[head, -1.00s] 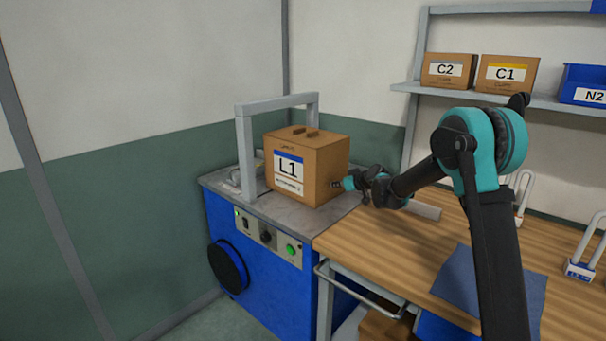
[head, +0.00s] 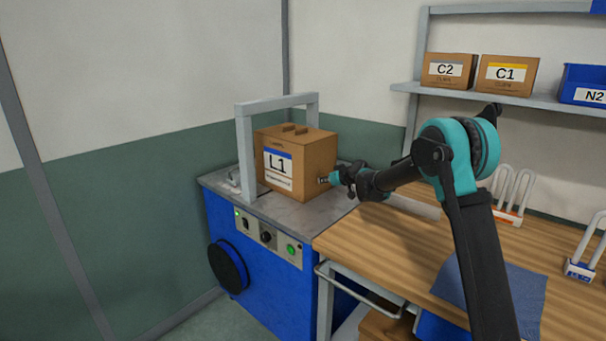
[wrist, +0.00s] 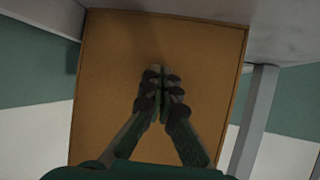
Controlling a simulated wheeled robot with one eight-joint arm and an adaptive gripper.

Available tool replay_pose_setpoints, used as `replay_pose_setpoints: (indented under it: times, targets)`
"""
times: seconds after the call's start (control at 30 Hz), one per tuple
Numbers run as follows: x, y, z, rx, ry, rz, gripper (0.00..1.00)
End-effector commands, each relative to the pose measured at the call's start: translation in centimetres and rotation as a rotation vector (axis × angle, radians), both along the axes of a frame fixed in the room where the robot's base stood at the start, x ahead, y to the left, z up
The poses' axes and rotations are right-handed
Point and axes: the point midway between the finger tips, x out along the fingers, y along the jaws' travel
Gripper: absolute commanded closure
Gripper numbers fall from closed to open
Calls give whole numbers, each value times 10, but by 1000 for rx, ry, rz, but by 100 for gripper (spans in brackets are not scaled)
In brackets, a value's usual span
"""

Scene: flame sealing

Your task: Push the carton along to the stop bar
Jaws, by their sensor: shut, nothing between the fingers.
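The carton (head: 308,165), brown and labelled L1, stands upright on the grey top of the blue machine (head: 290,213). In the wrist view my shut fingers (wrist: 158,72) point at the carton's plain brown face (wrist: 110,80), which fills the middle. I cannot make out a separate stop bar; the surface beyond the carton is largely hidden.
A wooden table (head: 390,245) adjoins the machine on the right, with a blue cloth (head: 510,290) on it. A small pale object (head: 233,181) lies left of the near post. Cartons C2 (head: 449,70) and C1 (head: 508,74) stand on the shelf at the back.

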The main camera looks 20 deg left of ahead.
Motion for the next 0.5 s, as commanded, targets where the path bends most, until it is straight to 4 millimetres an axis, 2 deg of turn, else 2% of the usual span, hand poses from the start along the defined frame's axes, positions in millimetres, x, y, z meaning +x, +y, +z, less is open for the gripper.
replay_pose_setpoints:
  times: [0.5]
  targets:
    - [12, 31, 0, 0, 0, 1, 100]
